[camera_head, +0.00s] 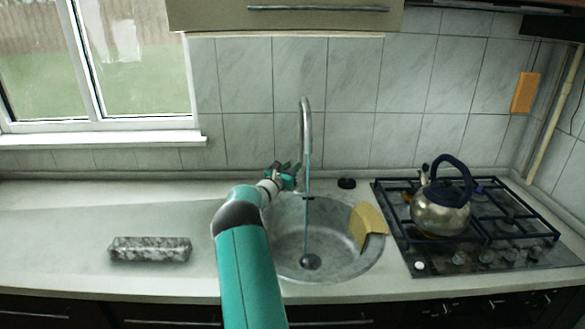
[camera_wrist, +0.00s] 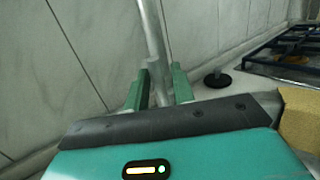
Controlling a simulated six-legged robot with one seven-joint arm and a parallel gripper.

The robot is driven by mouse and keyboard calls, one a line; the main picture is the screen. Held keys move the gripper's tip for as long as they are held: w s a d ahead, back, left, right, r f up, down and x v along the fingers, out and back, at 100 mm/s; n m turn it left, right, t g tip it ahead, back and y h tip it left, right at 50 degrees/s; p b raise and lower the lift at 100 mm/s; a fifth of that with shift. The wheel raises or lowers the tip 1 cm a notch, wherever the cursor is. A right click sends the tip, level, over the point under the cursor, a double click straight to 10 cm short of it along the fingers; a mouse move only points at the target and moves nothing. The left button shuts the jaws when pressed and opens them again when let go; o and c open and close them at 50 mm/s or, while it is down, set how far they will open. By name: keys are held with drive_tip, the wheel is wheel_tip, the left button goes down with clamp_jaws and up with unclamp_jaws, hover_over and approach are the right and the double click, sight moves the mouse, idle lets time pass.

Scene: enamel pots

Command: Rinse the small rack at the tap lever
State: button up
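The tap (camera_head: 305,130) stands behind the round sink. A thin bluish stream of water (camera_head: 307,225) runs from its spout down into the sink. My gripper (camera_head: 286,176) is at the tap's base. In the wrist view its two green fingers (camera_wrist: 164,88) are apart, with the grey tap part (camera_wrist: 156,78), perhaps the lever, between them. I cannot tell whether they press on it. A speckled grey oblong thing (camera_head: 150,249), perhaps the small rack, lies on the counter left of the sink, away from my gripper.
The round sink (camera_head: 352,262) has a yellow cloth or sponge (camera_head: 369,221) on its right rim. A black round plug (camera_head: 346,183) lies behind it. A kettle (camera_head: 441,211) stands on the hob (camera_head: 420,256) at right. The counter around the speckled thing is clear.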

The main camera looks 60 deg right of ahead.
drive_tip(key=w+a+f, duration=0.1)
drive_tip(key=a, duration=1.2)
drive_tip(key=shift+w+a+f, duration=0.3)
